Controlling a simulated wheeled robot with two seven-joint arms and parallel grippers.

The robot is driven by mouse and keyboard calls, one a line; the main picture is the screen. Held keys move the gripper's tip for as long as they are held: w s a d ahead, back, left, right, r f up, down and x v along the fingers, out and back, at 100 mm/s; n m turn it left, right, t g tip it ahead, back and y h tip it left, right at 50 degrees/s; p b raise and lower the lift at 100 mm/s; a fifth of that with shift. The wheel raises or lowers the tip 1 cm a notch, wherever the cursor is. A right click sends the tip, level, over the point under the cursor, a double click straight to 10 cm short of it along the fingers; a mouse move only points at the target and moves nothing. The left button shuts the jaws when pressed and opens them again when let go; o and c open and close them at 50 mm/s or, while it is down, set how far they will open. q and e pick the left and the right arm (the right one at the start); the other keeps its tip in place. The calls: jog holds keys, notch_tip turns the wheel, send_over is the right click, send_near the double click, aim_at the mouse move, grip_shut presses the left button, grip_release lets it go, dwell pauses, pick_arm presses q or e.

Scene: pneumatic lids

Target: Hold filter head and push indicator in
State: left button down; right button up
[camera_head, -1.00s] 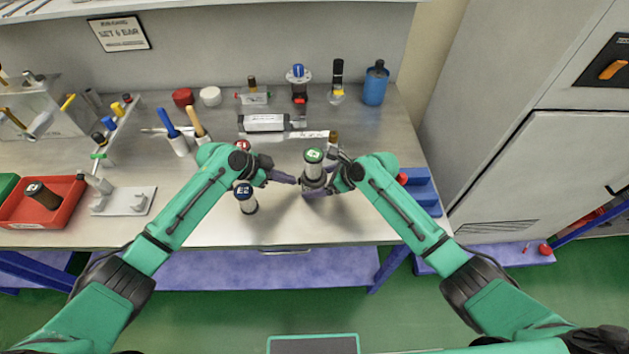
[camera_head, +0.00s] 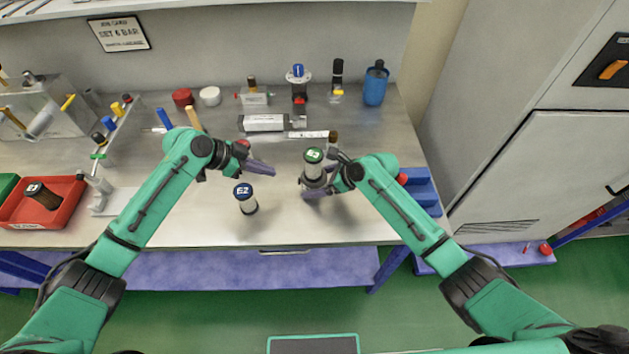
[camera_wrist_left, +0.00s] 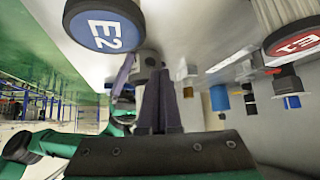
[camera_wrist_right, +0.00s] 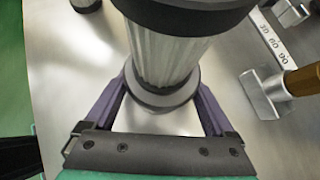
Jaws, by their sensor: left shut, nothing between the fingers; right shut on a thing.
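The filter head with a green-marked cap (camera_head: 314,158) stands upright near the middle of the bench. My right gripper (camera_head: 316,182) is shut on its lower body; the right wrist view shows the ribbed filter head (camera_wrist_right: 163,58) with a finger on either side of its lower collar. My left gripper (camera_head: 272,170) is shut and empty, left of the filter head and apart from it. Its fingers (camera_wrist_left: 160,85) lie together in the left wrist view. I cannot make out the indicator.
A blue-capped E2 unit (camera_head: 244,196) stands just below my left gripper. A red-capped E1 unit (camera_wrist_left: 292,42) is partly hidden behind that arm in the head view. The front bench between the units is clear.

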jog(key=shift+f, duration=0.1)
jog(key=o, duration=1)
jog(key=shift+c, duration=0.2)
pick_arm(q)
jog(key=v, duration=0.9)
jog(key=shift+a+r, duration=0.2)
jog(key=shift+a, duration=0.1)
